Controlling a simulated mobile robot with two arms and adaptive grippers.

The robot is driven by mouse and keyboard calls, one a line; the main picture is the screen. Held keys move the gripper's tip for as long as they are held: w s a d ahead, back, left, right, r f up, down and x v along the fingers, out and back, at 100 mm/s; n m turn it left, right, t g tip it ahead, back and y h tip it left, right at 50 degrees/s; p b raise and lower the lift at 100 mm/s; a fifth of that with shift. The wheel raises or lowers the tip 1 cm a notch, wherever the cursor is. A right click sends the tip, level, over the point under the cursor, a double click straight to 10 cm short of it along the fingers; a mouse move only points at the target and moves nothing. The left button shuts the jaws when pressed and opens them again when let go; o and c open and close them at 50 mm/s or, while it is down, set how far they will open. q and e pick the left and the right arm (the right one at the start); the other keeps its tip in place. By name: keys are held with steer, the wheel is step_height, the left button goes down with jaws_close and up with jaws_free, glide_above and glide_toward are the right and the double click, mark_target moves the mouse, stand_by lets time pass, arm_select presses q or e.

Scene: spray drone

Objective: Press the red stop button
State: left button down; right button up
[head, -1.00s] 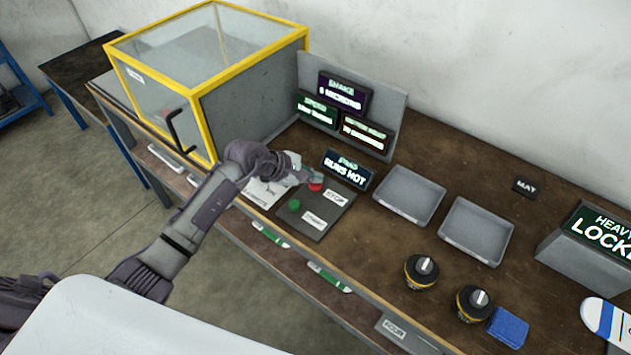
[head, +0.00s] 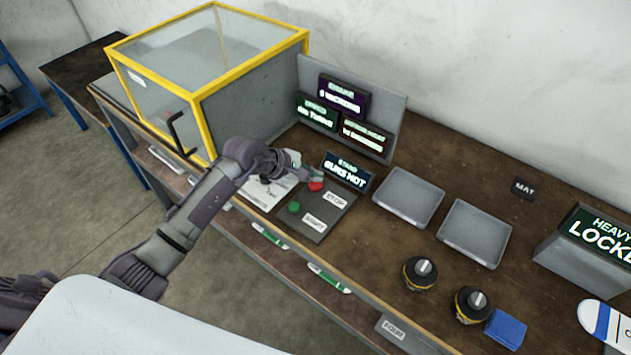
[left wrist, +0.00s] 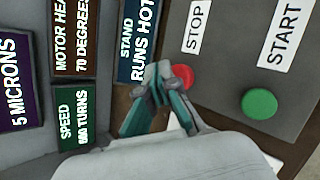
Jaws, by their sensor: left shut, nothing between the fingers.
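The red stop button (head: 316,186) is on a dark grey control panel (head: 322,222) on the bench, beside a white STOP label (head: 335,199). The green start button (head: 294,207) is nearer the front edge of the same panel. My left gripper (head: 311,176) is shut and empty, with its fingertips at the red button's far side in the head view. In the left wrist view the fingertips (left wrist: 167,76) overlap part of the red button (left wrist: 183,76); I cannot tell whether they touch it. My right gripper is not in view.
A yellow-framed clear enclosure (head: 205,75) stands left of the panel. Lit signs (head: 343,97) and a "stand runs hot" sign (head: 347,171) are behind it. Two grey trays (head: 409,196), black-and-yellow knobs (head: 420,273) and a blue block (head: 506,328) lie to the right.

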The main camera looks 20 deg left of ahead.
mark_target(313, 185)
arm_select(q)
steer(key=shift+r+p, duration=1.45)
steer(key=shift+r, duration=1.05)
